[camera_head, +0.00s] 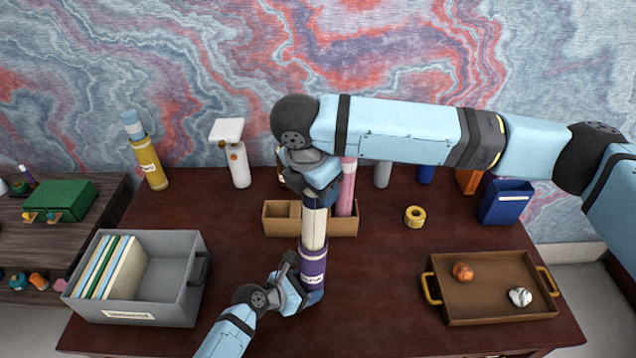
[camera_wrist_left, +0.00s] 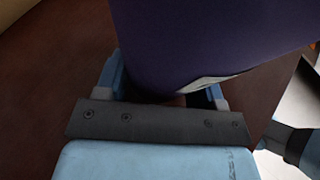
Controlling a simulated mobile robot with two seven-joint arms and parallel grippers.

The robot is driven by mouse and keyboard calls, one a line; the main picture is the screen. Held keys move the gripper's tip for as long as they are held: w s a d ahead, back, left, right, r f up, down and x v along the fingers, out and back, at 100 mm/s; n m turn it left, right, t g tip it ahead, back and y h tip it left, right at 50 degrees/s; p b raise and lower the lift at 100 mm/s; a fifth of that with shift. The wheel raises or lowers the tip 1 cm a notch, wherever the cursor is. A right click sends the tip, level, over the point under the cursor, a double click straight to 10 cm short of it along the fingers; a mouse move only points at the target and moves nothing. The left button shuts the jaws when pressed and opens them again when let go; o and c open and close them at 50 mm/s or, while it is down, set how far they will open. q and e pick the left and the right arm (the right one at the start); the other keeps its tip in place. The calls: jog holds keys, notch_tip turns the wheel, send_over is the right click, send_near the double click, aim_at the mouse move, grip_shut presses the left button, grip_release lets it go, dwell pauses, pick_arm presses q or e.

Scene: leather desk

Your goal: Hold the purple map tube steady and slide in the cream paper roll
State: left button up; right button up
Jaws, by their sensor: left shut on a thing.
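The purple map tube (camera_head: 313,270) stands upright on the desk, with a pale label on its side. My left gripper (camera_head: 305,292) is shut on its lower part; in the left wrist view the tube (camera_wrist_left: 210,45) fills the space between the fingers. The cream paper roll (camera_head: 314,230) is upright, directly above the tube and in line with it. Its lower end meets the tube's mouth; how deep it sits inside is hidden. My right gripper (camera_head: 318,190) is at the roll's top end, and its own hand and wrist hide its fingers.
A cardboard box (camera_head: 282,221) with a pink tube (camera_head: 347,190) stands close behind the roll. A grey bin (camera_head: 180,297) with folders is at left, a brown tray (camera_head: 488,300) at right. A yellow tape roll (camera_head: 415,215) lies right of the box.

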aim_at(306, 195)
jog(key=shift+s+a+f, duration=0.1)
jog(key=shift+a+f, duration=0.05)
jog(key=shift+f, duration=4.4)
jog(key=o, duration=1.4)
jog(key=shift+o, duration=0.2)
jog(key=v, duration=1.2)
pick_arm(q)
jog(key=o, duration=0.8)
